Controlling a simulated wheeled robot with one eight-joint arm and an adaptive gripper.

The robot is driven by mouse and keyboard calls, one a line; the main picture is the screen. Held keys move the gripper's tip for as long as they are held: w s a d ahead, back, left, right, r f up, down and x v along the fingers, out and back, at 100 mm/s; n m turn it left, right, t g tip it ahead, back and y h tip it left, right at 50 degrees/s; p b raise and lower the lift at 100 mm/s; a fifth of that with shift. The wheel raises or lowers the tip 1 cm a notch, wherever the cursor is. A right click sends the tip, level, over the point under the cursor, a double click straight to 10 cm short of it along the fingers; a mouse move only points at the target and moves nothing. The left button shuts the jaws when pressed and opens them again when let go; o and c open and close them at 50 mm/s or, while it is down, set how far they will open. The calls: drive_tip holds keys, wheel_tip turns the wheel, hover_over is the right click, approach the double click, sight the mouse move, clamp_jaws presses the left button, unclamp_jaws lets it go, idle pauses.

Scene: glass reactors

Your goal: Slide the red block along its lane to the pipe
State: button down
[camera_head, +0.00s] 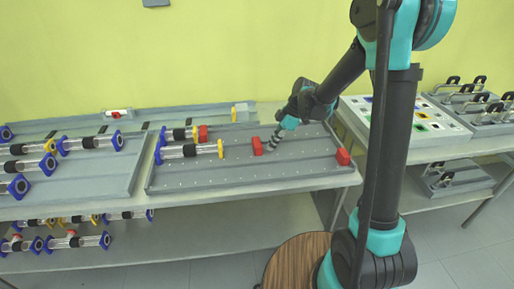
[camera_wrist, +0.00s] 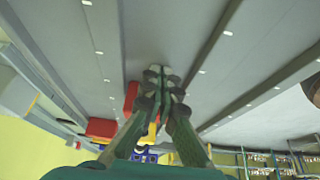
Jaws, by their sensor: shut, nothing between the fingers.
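A red block (camera_head: 257,146) sits in the middle lane of the grey tray (camera_head: 300,180). To its left in that lane, across a gap, lies a glass pipe (camera_head: 188,152) with a yellow flange facing the block. My gripper (camera_head: 269,148) is shut and empty, its tips low beside the block's right side. I cannot tell whether they touch it. In the wrist view my fingertips (camera_wrist: 160,73) are together, partly covering the block (camera_wrist: 130,97) behind them. The pipe's yellow flange (camera_wrist: 152,131) shows beyond, partly hidden by the fingers.
Another red block (camera_head: 203,134) is at the end of the back-lane pipe (camera_head: 178,134). A third red block (camera_head: 343,156) sits at the tray's right end. Low ridges separate the lanes. A tray of pipes (camera_head: 80,175) stands left, and a white panel (camera_head: 405,115) stands right.

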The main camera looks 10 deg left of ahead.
sight(254, 142)
drive_tip(key=shift+s+a, duration=0.15)
drive_tip(key=shift+a, duration=0.4)
drive_tip(key=shift+s+a, duration=0.1)
drive_tip(key=shift+a, duration=0.25)
drive_tip(key=shift+s+a, duration=0.1)
drive_tip(key=shift+a, duration=0.3)
drive_tip(key=shift+s+a, duration=0.15)
drive_tip(key=shift+a, duration=0.45)
drive_tip(key=shift+s+a, duration=0.1)
drive_tip(key=shift+a, duration=0.25)
drive_tip(key=shift+s+a, duration=0.1)
drive_tip(key=shift+a, duration=0.2)
drive_tip(key=shift+s+a, duration=0.2)
drive_tip(key=shift+a, duration=0.5)
drive_tip(key=shift+s+a, duration=0.15)
drive_tip(key=shift+a, duration=0.5)
drive_tip(key=shift+s+a, duration=0.1)
drive_tip(key=shift+a, duration=0.2)
drive_tip(key=shift+a, duration=0.3)
